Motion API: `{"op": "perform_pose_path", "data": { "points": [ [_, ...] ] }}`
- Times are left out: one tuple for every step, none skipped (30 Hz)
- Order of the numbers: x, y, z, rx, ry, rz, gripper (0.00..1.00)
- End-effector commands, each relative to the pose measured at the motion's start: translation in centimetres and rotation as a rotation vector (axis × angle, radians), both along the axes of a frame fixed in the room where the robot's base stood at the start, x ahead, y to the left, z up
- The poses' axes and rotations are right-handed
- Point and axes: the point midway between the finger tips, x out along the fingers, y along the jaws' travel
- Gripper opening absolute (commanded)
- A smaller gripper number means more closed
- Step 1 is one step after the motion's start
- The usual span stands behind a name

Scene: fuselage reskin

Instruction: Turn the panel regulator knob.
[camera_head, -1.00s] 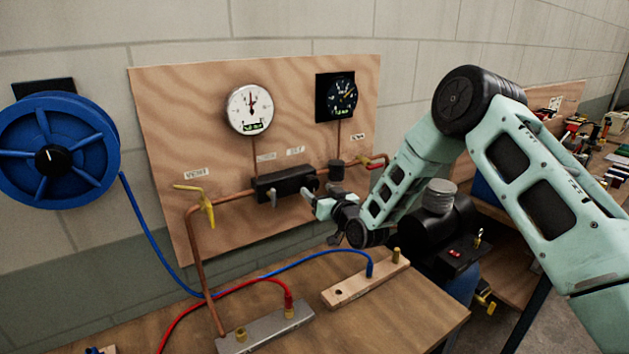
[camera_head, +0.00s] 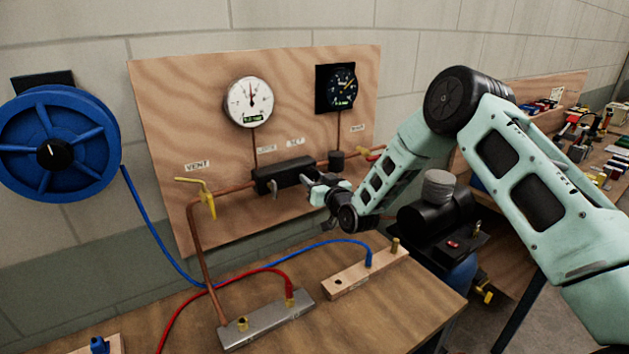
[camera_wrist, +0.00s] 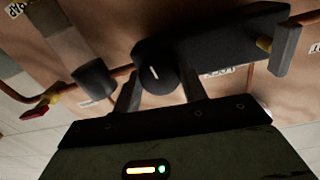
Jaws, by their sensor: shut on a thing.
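The regulator is a black block (camera_head: 283,177) on the copper pipe of the plywood panel (camera_head: 210,115); it also shows in the wrist view (camera_wrist: 225,35). Its round black knob (camera_wrist: 157,73) with a white mark sits between my two fingers in the wrist view. My gripper (camera_wrist: 159,92) is shut on the knob, one finger on each side. In the head view my gripper (camera_head: 316,184) is at the right end of the block and the knob is hidden there. A white dial gauge (camera_head: 248,102) and a black gauge (camera_head: 341,89) are above.
A yellow vent lever (camera_head: 207,197) stands left on the pipe. A small lever (camera_head: 273,187) hangs from the block, and a dark cylinder (camera_head: 337,161) is just right of it. A blue hose reel (camera_head: 55,147) is at far left. The bench (camera_head: 390,318) carries hoses and fittings.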

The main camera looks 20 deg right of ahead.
Motion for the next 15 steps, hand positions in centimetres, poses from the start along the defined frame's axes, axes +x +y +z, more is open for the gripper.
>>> {"op": "perform_pose_path", "data": {
  "points": [
    [0.00,-0.01,-0.13,-0.007,-0.003,0.000,0.19],
    [0.00,-0.01,-0.16,-0.013,-0.005,0.000,0.19],
    [0.01,-0.01,-0.20,-0.023,-0.008,0.000,0.19],
    [0.01,0.00,-0.25,-0.032,-0.012,0.001,0.19],
    [0.01,0.02,-0.32,-0.042,-0.016,0.001,0.19],
    [0.00,0.02,-0.41,-0.060,-0.022,0.000,0.19],
    [0.01,0.03,-0.44,-0.074,-0.027,0.000,0.19],
    [0.02,0.04,-0.49,-0.091,-0.033,0.000,0.19],
    [0.01,0.06,-0.60,-0.115,-0.041,0.000,0.19],
    [0.01,0.04,-0.61,-0.134,-0.048,0.000,0.20],
    [0.01,0.00,-0.69,-0.156,-0.056,0.000,0.20],
    [0.00,0.04,-0.74,-0.186,-0.066,0.000,0.20],
    [0.00,0.08,-0.79,-0.210,-0.075,0.001,0.20],
    [0.01,0.03,-0.83,-0.237,-0.083,0.000,0.20],
    [0.01,0.04,-0.88,-0.271,-0.094,0.000,0.20]
  ]
}}
